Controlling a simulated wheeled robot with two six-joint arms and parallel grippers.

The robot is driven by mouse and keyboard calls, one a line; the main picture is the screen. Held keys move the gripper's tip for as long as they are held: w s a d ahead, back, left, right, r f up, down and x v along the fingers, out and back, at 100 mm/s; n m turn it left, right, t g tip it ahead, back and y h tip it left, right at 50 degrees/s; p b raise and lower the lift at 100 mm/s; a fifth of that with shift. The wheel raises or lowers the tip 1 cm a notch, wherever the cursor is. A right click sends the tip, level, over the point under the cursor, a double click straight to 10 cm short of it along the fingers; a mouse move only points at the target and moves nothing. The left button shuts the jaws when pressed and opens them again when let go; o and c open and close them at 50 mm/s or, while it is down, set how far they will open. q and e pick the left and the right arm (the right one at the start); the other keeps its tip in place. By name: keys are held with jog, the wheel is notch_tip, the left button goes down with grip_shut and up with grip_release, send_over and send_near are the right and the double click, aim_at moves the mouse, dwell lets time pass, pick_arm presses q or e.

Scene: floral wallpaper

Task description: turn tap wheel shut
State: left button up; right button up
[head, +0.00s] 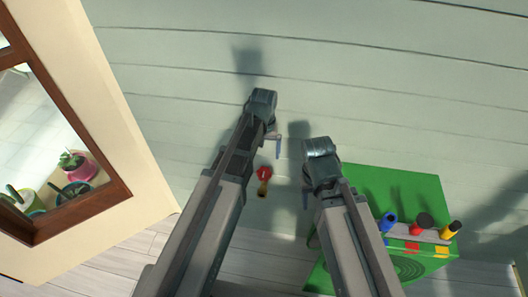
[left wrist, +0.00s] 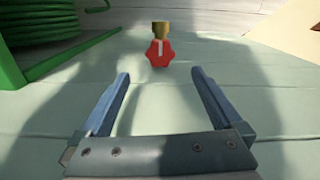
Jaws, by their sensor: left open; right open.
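The tap has a red wheel (head: 264,174) on a brass body and sits low on the pale siding wall, just right of my left forearm in the head view. In the left wrist view the red wheel (left wrist: 160,53) is at top centre, with the brass part above it. My left gripper (left wrist: 160,78) is open and empty, its two fingers apart on either side of the wheel's line and short of it. In the head view my left gripper (head: 277,143) is above the tap. My right gripper (head: 306,194) is right of the tap, open, its fingers only partly visible.
A green unit (head: 365,185) stands at the right, with blue, red and yellow cylinders on a ledge. A green coil (left wrist: 55,22) is at top left in the left wrist view. A framed window (head: 60,140) with potted plants is at the left. Pale planks cover the floor (head: 110,265).

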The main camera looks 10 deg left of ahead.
pick_arm(q)
notch_tip(320, 180, up, 3)
jog(key=shift+r+p, duration=0.1)
jog(key=shift+p, duration=0.85)
pick_arm(e)
notch_tip(320, 180, up, 3)
pick_arm(q)
jog(key=s+d+r+m+p, duration=0.2)
jog(key=s+r+p, duration=0.2)
jog(key=s, duration=0.4)
jog(key=s+d+r+m+y+p, duration=0.1)
jog(key=s+d+r+m+p, duration=0.2)
jog(key=s+r+p, duration=0.2)
jog(key=s, duration=0.3)
jog(key=shift+d, duration=0.35)
pick_arm(e)
notch_tip(320, 180, up, 9)
